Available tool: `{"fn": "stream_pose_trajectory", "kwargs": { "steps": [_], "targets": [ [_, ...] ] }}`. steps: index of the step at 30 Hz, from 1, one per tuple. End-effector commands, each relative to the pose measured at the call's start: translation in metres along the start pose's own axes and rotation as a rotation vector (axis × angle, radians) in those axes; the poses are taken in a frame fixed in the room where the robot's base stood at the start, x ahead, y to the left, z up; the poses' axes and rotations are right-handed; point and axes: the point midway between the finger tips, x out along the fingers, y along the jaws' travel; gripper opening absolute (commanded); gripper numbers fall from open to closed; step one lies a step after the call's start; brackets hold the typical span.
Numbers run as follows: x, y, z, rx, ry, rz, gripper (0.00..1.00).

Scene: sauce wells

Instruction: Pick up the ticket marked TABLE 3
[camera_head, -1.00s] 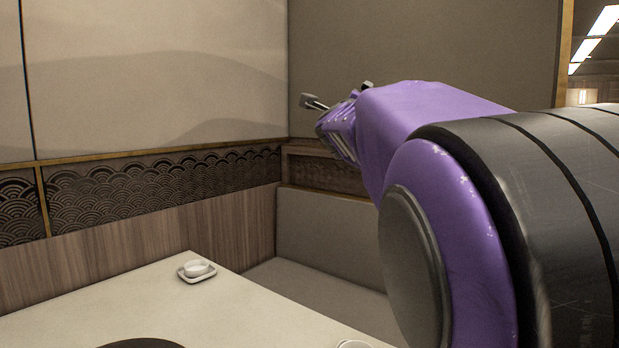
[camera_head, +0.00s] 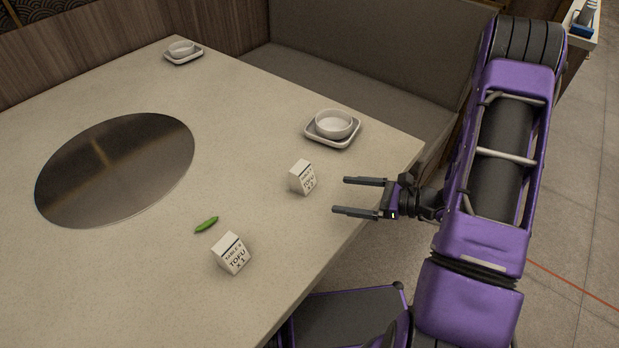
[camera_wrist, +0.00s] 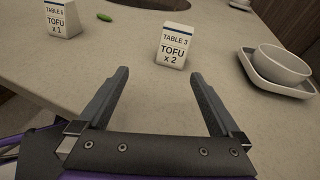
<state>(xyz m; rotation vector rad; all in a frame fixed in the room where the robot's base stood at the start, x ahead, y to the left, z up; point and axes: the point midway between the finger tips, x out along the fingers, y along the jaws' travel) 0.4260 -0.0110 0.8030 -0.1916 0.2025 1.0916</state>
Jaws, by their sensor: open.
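The ticket marked TABLE 3 (camera_wrist: 174,46), a small white block reading TOFU x 2, stands upright on the table. In the head view this ticket (camera_head: 302,178) is near the table's right edge. My gripper (camera_head: 338,196) is open and empty, its two fingers pointing at the ticket with a gap between. In the wrist view my gripper (camera_wrist: 160,82) has the ticket ahead of its fingertips, slightly right of the middle. A second ticket (camera_head: 231,253), marked TOFU x 1, stands nearer the front; in the wrist view (camera_wrist: 62,18) it is at upper left.
A white bowl on a square saucer (camera_head: 333,143) stands just behind the TABLE 3 ticket. A green pod (camera_head: 206,225) lies by the other ticket. A round metal plate (camera_head: 115,170) is set in the table (camera_head: 225,130). Another bowl (camera_head: 181,48) is at the far corner.

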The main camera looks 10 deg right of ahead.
Motion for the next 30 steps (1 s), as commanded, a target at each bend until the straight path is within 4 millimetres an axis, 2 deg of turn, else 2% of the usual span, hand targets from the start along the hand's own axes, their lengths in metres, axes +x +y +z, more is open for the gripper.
{"fn": "stream_pose_trajectory", "kwargs": {
  "steps": [3,6,10,24,30],
  "targets": [
    [-0.008,0.0,-0.002,0.061,-0.155,-0.117,1.0],
    [-0.013,-0.003,0.0,0.077,-0.226,-0.18,1.0],
    [-0.007,-0.006,0.004,0.083,-0.258,-0.207,1.0],
    [0.084,-0.025,0.027,0.081,-0.256,-0.204,1.0],
    [0.099,-0.029,0.032,0.082,-0.255,-0.206,1.0]
  ]
}}
